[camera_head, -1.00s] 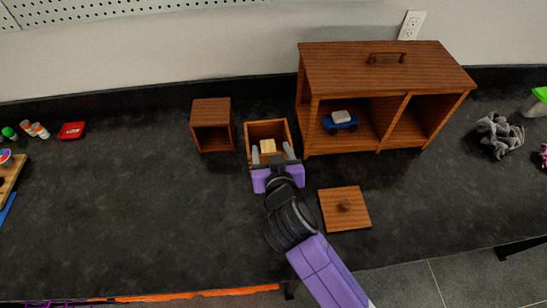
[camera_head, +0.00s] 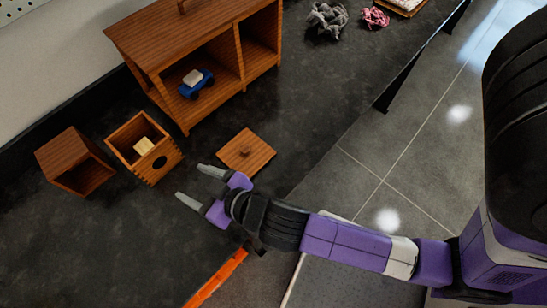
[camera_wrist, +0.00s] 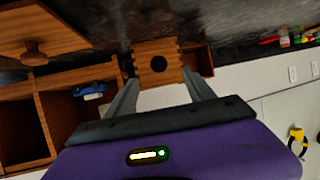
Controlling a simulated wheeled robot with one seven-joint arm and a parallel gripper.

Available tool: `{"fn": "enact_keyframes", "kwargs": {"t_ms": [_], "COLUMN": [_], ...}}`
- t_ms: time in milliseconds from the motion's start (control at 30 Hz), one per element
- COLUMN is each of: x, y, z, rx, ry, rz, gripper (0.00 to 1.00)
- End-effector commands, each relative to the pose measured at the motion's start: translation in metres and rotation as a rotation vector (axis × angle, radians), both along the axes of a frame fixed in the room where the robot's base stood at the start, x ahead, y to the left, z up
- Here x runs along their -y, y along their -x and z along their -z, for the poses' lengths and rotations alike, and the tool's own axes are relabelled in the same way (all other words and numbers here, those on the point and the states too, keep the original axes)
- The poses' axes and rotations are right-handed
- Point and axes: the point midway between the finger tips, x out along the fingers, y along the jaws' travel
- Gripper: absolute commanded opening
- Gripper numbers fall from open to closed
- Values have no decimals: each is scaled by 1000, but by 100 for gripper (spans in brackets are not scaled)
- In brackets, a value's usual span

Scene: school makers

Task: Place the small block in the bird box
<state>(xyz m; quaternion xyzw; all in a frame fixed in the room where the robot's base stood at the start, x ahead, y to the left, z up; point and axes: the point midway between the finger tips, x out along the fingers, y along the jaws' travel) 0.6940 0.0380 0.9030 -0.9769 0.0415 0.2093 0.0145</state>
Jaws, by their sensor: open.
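The small pale block (camera_head: 145,145) sits inside the open-topped wooden bird box (camera_head: 160,168), which has a round hole in its front wall. In the wrist view the front of the bird box (camera_wrist: 157,49) faces me and the block is hidden. My gripper (camera_head: 194,183) is open and empty, apart from the box, in front of it and to its right. In the wrist view the box shows between and beyond my fingers.
A square wooden lid (camera_head: 235,157) with a knob lies right of the bird box. An open wooden cube (camera_head: 68,150) stands to its left. A large cabinet (camera_head: 155,40) behind holds a blue toy car (camera_head: 197,89). Grey crumpled material (camera_head: 326,18) lies further right. The near-left counter is clear.

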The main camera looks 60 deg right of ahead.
Motion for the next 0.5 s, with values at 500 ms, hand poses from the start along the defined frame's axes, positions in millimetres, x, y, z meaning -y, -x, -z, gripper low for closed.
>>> {"fn": "enact_keyframes", "kwargs": {"t_ms": [500], "x": [23], "y": [190], "z": [-52], "rx": [98], "ry": [-9], "rz": [-107], "gripper": [62]}}
